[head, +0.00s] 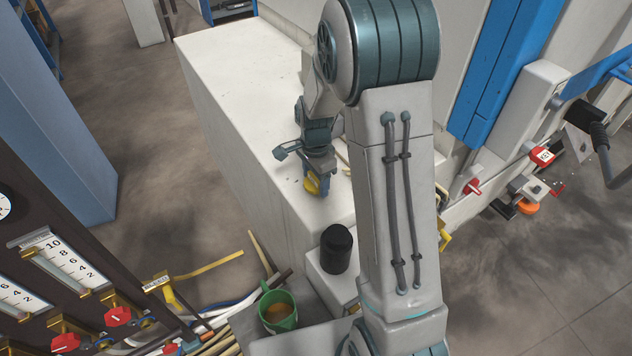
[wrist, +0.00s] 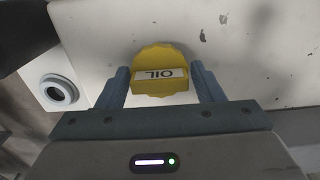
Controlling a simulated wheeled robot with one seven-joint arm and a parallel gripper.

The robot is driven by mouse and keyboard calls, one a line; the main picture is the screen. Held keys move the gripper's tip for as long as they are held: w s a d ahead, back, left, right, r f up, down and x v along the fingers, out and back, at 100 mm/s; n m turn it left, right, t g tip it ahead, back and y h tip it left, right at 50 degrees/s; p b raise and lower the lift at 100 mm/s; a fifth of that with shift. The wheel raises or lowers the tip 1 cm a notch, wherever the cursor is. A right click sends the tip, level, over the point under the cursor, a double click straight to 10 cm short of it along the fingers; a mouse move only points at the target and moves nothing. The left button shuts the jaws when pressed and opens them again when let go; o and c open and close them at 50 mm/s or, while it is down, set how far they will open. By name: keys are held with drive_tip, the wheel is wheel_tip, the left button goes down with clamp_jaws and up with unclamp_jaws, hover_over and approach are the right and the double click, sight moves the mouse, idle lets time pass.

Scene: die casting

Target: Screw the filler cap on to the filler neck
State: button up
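The yellow filler cap (wrist: 160,75), marked OIL, shows upside down between the fingers of my gripper (wrist: 161,84) in the wrist view. Both fingers are against the sides of its raised grip. In the head view, my gripper (head: 316,178) points down with the cap (head: 313,184) at its tip, over the near part of the white block's top. I cannot tell whether the cap touches that surface. The filler neck (wrist: 59,91), a pale ring with a dark hole, is left of the gripper in the wrist view, apart from the cap. I cannot make it out in the head view.
A black cylinder (head: 336,249) stands on a lower white box beside the large white block (head: 225,75). A green mug (head: 277,311) stands nearer, by cables and a gauge panel (head: 60,262) with red valves. The block's far top is clear.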

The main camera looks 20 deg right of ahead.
drive_tip(key=c, duration=0.5)
drive_tip(key=shift+r, duration=0.1)
